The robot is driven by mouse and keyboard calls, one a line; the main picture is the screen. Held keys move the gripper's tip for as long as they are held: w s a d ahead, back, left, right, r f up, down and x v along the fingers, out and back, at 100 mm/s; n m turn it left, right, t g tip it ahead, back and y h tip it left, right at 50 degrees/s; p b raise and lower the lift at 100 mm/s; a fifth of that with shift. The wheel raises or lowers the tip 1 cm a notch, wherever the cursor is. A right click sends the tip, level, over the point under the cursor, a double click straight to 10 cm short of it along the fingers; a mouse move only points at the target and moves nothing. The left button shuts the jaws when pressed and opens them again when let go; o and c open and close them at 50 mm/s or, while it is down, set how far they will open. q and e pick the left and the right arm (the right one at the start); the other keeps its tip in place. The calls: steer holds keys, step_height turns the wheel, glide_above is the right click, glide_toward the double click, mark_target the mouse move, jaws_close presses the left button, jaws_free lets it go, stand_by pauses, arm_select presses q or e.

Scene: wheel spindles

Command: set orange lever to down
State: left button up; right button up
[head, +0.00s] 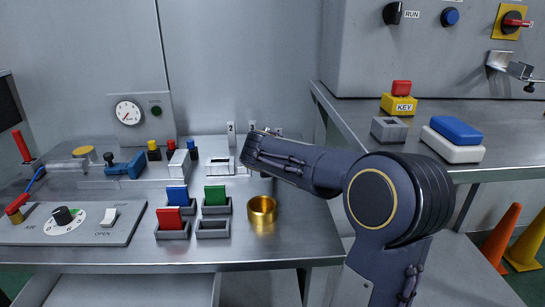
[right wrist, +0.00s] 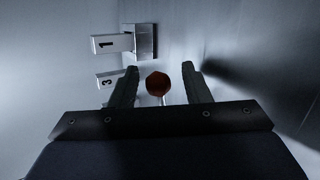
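In the right wrist view a dark orange ball knob (right wrist: 157,83) on a thin pale stem sits between the two fingers of my right gripper (right wrist: 160,68). The fingers are apart, with a visible gap on each side of the knob. In the head view my right gripper (head: 254,148) reaches left to the back of the bench, near the numbered tags. The orange knob cannot be made out there; my gripper and arm cover that area. My left gripper is not in view.
White tags numbered 1 (right wrist: 108,44) and 3 (right wrist: 109,78) stand left of the knob. A brass cup (head: 262,212), a green block (head: 215,195) and a red block (head: 169,217) are on the bench (head: 180,254). A red-handled lever (head: 21,146) stands far left. A raised shelf (head: 350,117) is at right.

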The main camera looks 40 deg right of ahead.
steer(key=p+v, duration=0.1)
steer(key=v, duration=0.5)
steer(key=shift+s+a+r+p, duration=0.15)
steer(key=shift+a+r+p, duration=0.1)
steer(key=shift+p, duration=0.15)
steer(key=shift+s+a+r, duration=0.2)
steer(key=shift+s+a, duration=0.1)
steer(key=shift+a, duration=0.1)
